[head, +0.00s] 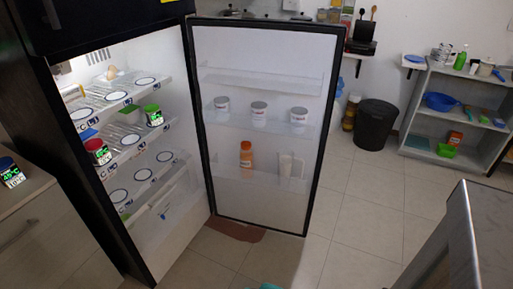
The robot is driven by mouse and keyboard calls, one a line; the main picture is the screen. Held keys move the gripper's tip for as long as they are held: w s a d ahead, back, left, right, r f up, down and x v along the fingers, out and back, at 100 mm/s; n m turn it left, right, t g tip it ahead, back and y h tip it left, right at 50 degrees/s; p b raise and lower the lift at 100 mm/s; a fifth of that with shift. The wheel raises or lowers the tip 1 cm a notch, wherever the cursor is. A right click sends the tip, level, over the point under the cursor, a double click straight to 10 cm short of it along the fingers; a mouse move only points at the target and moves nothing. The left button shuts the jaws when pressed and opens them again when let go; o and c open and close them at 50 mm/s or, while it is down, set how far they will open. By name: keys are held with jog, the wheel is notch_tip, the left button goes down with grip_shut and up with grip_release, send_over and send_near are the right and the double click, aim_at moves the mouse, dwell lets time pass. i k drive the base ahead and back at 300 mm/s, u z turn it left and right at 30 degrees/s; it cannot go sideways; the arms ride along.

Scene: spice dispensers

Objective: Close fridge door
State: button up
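The fridge (172,232) stands at the left in the head view, black outside with a lit white interior. Its door (262,195) is wide open and swung out to the right, with its inner side facing me. The door's shelves hold several white tubs (259,113), an orange bottle (246,155) and pale containers (291,165). The fridge shelves hold a red-lidded jar (97,151) and a green-lidded jar (153,115) among round markers.
A metallic surface (455,245) juts in at lower right. A black bin (375,127) and grey shelf unit (455,105) stand behind. Tiled floor (355,210) right of the door is clear.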

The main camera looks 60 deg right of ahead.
aim_at(284, 65)
jog(key=u, duration=1.35)
jog(key=k, duration=0.1)
jog(key=z, duration=2.7)
jog(key=k, duration=0.2)
jog(key=z, duration=2.1)
jog(key=i, duration=1.25)
